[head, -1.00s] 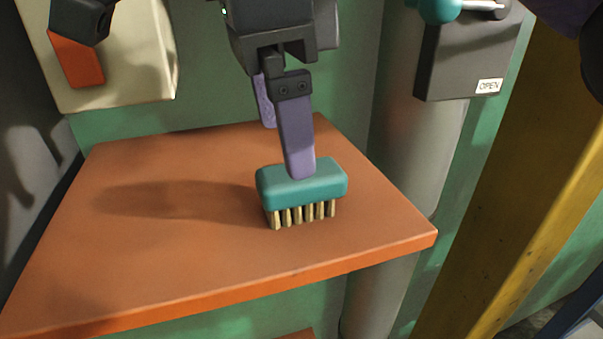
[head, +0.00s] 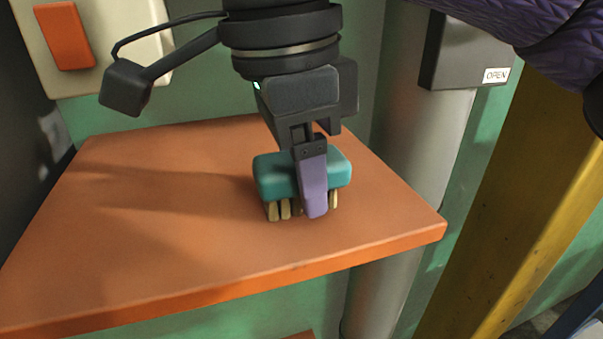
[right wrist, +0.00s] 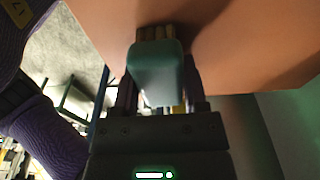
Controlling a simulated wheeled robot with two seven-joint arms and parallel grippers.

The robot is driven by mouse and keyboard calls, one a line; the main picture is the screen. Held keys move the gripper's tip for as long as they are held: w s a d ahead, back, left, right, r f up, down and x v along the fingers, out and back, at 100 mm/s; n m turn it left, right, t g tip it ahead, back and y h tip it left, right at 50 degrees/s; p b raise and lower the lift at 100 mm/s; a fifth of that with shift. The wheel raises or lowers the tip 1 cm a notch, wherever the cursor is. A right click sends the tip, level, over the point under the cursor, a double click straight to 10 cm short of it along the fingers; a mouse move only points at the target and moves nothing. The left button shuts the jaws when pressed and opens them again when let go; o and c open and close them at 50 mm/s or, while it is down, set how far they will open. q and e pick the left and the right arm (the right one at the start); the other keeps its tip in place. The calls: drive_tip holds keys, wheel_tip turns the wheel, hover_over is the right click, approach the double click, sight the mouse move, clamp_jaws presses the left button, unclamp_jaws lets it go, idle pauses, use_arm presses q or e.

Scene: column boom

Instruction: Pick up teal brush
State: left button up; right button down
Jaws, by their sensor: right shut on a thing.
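The teal brush (head: 272,176) sits on the orange shelf (head: 150,230), bristles down, near the shelf's right part. My right gripper (head: 312,205) comes down from above and is shut on the brush. One purple finger covers part of its near side and some bristles; the far finger is hidden behind the brush. In the right wrist view the brush (right wrist: 158,72) stands between the two fingers, its bristles toward the orange surface. I cannot see a gap between bristles and shelf. My left gripper is not in view.
A grey pipe (head: 425,150) and a dark box with an OPEN label (head: 495,75) stand behind the shelf's right side. A yellow post (head: 510,190) is farther right. A cream panel with an orange switch (head: 65,35) is at upper left. The shelf's left part is clear.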

wheel_tip(320, 180, up, 10)
drive_tip(key=p, duration=0.4)
drive_tip(key=shift+r+p, duration=0.1)
drive_tip(key=shift+p, duration=0.2)
drive_tip(key=shift+w, duration=0.1)
